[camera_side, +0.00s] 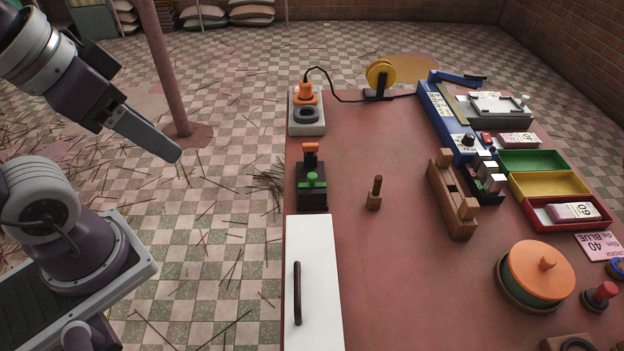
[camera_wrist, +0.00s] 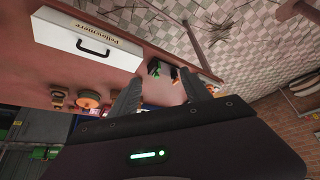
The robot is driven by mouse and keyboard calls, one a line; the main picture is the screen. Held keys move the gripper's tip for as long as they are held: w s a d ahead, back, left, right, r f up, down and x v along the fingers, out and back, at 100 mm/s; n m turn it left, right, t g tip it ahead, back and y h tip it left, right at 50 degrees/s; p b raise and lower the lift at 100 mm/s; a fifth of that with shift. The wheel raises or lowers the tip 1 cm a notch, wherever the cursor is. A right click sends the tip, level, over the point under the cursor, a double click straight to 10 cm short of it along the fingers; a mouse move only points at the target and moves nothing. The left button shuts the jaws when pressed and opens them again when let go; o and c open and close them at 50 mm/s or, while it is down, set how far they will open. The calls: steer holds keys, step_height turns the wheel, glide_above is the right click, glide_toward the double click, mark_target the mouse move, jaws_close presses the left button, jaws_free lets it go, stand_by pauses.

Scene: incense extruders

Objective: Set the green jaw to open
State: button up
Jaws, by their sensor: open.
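The green jaw (camera_side: 313,180) is a small green piece with an upright knob on a dark block (camera_side: 312,197). An orange piece (camera_side: 311,147) stands at the block's far end. The block sits at the table's left edge, and I cannot tell the jaw's setting. In the wrist view the green piece (camera_wrist: 154,69) shows small beyond my fingers. My gripper (camera_side: 176,154) is open and empty, raised over the floor to the left of the table, well apart from the block. Its two fingers are spread in the wrist view (camera_wrist: 163,92).
A white box (camera_side: 313,280) with a dark handle lies in front of the block. Behind it is a grey socket base (camera_side: 306,122) with an orange plug and black cable. A wooden peg (camera_side: 375,193) stands to the right. A pole (camera_side: 163,70) rises behind my gripper.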

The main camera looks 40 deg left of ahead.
steer(key=shift+n+g, duration=0.9)
steer(key=w, duration=0.8)
steer(key=shift+w+d+r, duration=0.3)
steer(key=shift+w+d, duration=0.05)
steer(key=shift+d, duration=0.05)
steer(key=shift+c, duration=1)
steer(key=n+g, duration=0.4)
glide_above(313, 175)
steer(key=f, duration=1.4)
steer(key=shift+s+a, duration=0.1)
steer(key=shift+s, duration=0.2)
steer(key=f, duration=0.7)
steer(key=shift+w, duration=0.2)
steer(key=shift+f, duration=0.6)
jaws_close()
steer(key=shift+w, duration=0.1)
